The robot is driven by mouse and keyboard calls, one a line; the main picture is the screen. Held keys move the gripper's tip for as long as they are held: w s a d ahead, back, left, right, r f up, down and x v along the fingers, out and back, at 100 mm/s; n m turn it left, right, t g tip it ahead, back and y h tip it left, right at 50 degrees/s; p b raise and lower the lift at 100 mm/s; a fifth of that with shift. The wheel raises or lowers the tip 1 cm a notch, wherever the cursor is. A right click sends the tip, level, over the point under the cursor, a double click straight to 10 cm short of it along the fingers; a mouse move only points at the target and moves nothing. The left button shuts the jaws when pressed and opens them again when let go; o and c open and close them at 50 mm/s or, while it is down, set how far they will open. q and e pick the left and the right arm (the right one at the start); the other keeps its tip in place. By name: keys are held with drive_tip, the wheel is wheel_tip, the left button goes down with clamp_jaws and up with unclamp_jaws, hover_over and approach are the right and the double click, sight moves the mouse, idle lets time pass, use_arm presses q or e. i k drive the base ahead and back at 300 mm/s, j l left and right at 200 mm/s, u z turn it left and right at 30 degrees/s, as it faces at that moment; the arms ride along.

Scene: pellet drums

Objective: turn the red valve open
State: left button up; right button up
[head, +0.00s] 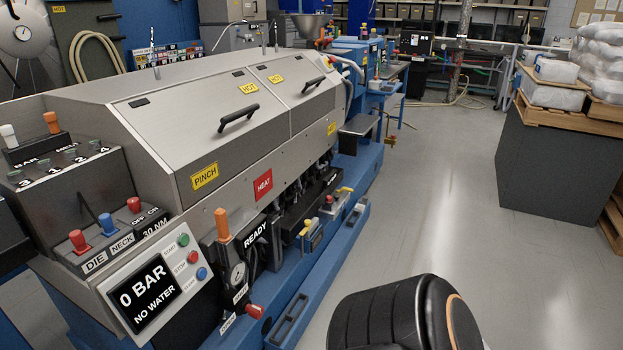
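Several red parts show on the machine, and I cannot tell which one is the red valve. One red knob (79,241) stands above the DIE label. A second red knob (134,204) is near the OFF and ON labels, with a blue knob (104,222) between them. A red handle end (254,310) sticks out low at the front, below the gauge. The display (148,293) reads 0 BAR, NO WATER. Neither of my grippers shows. A black rounded part with an orange ring, likely my arm, is at the bottom right.
The grey machine housing (215,100) has two black-handled covers with HOT labels and a PINCH label. An orange-handled lever (222,228) stands beside the READY sign. Clear floor (440,200) lies right of the machine's blue base. A dark block (548,160) with a loaded pallet stands at right.

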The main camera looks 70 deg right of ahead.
sight(256, 312)
drive_tip(key=z, duration=1.5)
